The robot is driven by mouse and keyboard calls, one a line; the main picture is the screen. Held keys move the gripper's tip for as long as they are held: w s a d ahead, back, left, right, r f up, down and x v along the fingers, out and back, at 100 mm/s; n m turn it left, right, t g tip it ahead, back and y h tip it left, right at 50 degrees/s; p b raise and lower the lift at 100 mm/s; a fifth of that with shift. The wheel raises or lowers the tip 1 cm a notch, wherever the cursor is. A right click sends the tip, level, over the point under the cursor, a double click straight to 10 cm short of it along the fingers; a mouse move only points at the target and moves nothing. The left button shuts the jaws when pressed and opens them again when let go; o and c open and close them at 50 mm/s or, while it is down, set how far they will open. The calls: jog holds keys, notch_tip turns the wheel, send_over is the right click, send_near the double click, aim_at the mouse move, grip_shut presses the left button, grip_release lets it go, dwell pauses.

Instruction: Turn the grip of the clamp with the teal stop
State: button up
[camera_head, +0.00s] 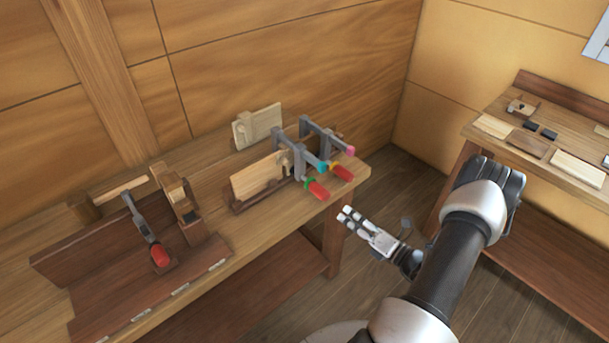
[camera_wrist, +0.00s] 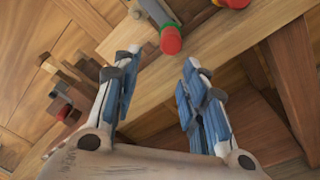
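The clamp with the teal stop (camera_head: 323,167) is the nearer of two grey clamps at the right end of the left bench. A red grip (camera_head: 317,190) with a green collar sits just below the stop and seems to belong to this clamp. This grip (camera_wrist: 171,41) also shows at the top of the wrist view, beyond my fingertips. My gripper (camera_head: 347,215) is open and empty, in front of the bench end and apart from the grip. In the wrist view my gripper (camera_wrist: 162,62) has its fingers spread wide. The teal stop is not visible there.
Close behind is a second clamp with a pink stop (camera_head: 348,151) and a red grip (camera_head: 341,173) with a yellow collar. A wooden board (camera_head: 257,176) stands beside the clamps. Floor is open between the benches.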

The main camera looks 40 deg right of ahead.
aim_at(315, 187)
jog(key=shift+m+h, duration=0.6)
jog(key=shift+h, duration=0.1)
jog(key=w+b, duration=0.1)
jog(key=w, duration=0.4)
jog(key=w+b, duration=0.1)
jog(key=w, duration=0.5)
jog(key=w+f, duration=0.1)
jog(key=w, duration=0.5)
jog(key=shift+a+b, duration=0.2)
jog(key=shift+b, duration=0.2)
jog(key=shift+s, duration=0.1)
jog(key=c, duration=0.8)
jog(key=shift+n, duration=0.3)
